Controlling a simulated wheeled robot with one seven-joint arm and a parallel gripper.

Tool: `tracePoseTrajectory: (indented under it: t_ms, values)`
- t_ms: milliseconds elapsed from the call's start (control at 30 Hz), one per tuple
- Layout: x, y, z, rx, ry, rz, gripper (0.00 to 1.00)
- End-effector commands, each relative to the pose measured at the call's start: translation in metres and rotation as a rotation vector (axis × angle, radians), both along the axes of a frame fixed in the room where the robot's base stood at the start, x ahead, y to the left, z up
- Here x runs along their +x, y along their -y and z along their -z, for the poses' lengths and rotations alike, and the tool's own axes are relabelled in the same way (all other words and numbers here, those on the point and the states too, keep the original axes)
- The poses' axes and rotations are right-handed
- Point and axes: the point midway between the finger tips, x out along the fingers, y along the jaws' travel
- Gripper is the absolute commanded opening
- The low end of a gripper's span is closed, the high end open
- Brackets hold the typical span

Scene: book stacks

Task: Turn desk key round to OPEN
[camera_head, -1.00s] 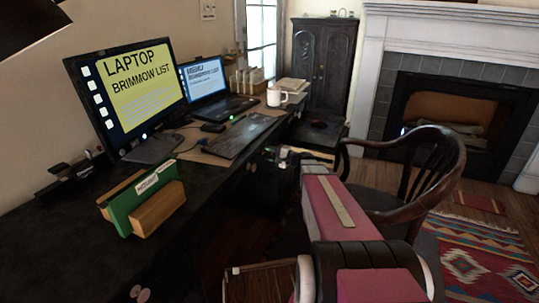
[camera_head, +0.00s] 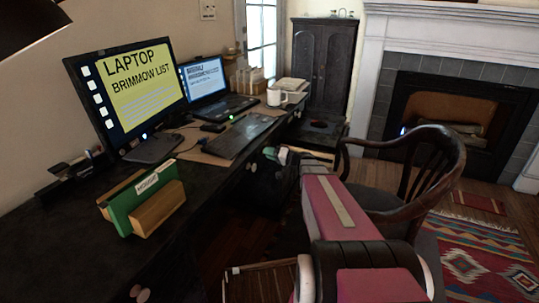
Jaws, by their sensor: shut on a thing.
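My arm reaches forward from the bottom right to the front face of the dark desk (camera_head: 60,235). My gripper (camera_head: 271,154) is at its far end, small and dark, against the desk front below the keyboard. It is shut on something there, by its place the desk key. The key itself and any OPEN mark are too small or hidden by my wrist, so I cannot tell how far the key is turned.
A wooden armchair (camera_head: 448,165) stands close to the right of my arm.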

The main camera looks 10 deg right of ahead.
Motion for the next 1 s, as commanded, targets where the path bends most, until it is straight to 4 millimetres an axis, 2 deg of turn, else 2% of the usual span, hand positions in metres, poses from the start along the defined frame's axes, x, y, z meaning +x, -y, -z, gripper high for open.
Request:
tracePoseTrajectory:
  t_ms: [733, 767, 800, 833, 1000]
  values:
    - [-0.0002, -0.0001, 0.0010, -0.051, 0.070, -0.001, 0.10]
    - [-0.0003, -0.0002, 0.0011, -0.050, 0.069, -0.001, 0.44]
    - [-0.0002, -0.0001, 0.0010, -0.050, 0.069, 0.000, 0.57]
    - [-0.0002, -0.0001, 0.0009, -0.050, 0.069, 0.000, 0.60]
    - [-0.0001, 0.0000, 0.0006, -0.048, 0.069, 0.000, 0.60]
